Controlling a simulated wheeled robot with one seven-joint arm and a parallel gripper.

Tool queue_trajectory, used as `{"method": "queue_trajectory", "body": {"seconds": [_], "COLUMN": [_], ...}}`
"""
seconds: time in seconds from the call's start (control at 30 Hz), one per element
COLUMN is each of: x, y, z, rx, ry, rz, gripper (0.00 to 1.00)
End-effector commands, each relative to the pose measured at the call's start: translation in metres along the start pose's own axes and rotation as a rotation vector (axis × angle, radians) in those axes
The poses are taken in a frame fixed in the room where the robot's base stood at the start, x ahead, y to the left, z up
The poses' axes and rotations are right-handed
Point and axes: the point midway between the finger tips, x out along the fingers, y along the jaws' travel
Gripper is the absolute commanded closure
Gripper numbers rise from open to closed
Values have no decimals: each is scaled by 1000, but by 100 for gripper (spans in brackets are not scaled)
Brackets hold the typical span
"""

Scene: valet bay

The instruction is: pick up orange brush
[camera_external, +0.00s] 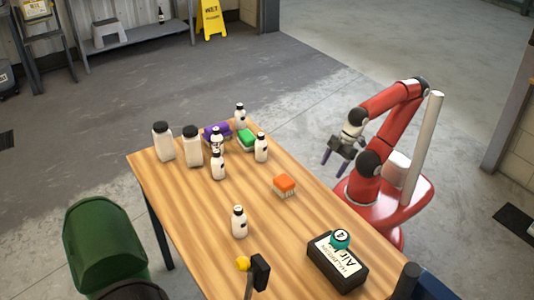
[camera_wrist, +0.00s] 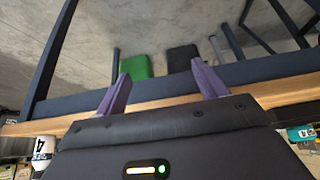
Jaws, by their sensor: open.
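The orange brush (camera_external: 285,184) lies on the wooden table (camera_external: 310,235) near its right edge, with an orange top and pale bristles beneath. My gripper (camera_external: 335,158) hangs off the table's right side, beyond and to the right of the brush, apart from it. In the wrist view my gripper (camera_wrist: 160,85) shows two purple fingers spread wide with nothing between them. The brush cannot be made out in the wrist view.
White bottles, a purple brush (camera_external: 217,132) and a green brush (camera_external: 246,140) crowd the table's far end. One bottle (camera_external: 239,222) stands left of the orange brush. A black box (camera_external: 338,266) with a teal item (camera_external: 340,239) stands nearer. Table around the brush is clear.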

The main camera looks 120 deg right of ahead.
Motion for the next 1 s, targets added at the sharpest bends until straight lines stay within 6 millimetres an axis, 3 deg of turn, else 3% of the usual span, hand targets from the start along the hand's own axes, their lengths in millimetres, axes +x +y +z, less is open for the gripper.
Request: {"method": "queue_trajectory", "body": {"seconds": [0.13, 0.37, 0.47, 0.57, 0.73, 0.9, 1.0], "x": [0, 0, -2, -9, -16, -12, -6], "y": [0, 0, 0, -1, -4, -8, -10], "z": [0, 0, -10, -40, -123, -198, -227], "rx": [0, 0, -1, -6, -17, -28, -33], "ry": [0, 0, -2, -14, -49, -80, -91], "rz": [0, 0, -2, -5, -13, -17, -18], "gripper": [16, 16, 16, 16, 16, 16, 16]}}
